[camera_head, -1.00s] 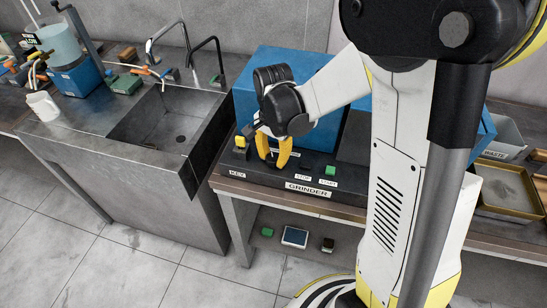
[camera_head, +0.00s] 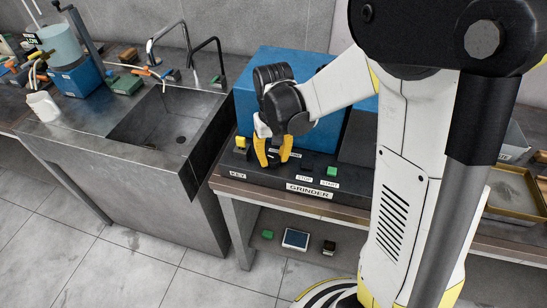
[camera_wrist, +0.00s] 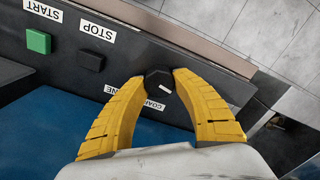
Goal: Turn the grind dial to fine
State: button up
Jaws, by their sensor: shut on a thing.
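The grind dial is a small black knob (camera_wrist: 159,81) on the front of the grinder's dark panel, seen in the wrist view. A small white mark shows on its face. A white label (camera_wrist: 153,104) beside it is partly hidden by the knob and fingers; I can read part of "COARSE" and "NE". My gripper, with yellow fingers (camera_head: 272,163), is at the panel in the head view. In the wrist view its fingertips (camera_wrist: 161,78) are shut on the dial from two sides. In the head view the dial is mostly hidden by my fingers.
A green START button (camera_wrist: 38,41) and a black STOP button (camera_wrist: 90,60) sit along the same panel. A yellow key switch (camera_head: 240,143) stands left of my gripper. The blue grinder housing (camera_head: 290,75) rises behind. A sink (camera_head: 160,125) is to the left.

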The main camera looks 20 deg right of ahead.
aim_at(273, 157)
jog(key=shift+n, duration=1)
jog(key=o, duration=1.2)
notch_tip(273, 157, up, 12)
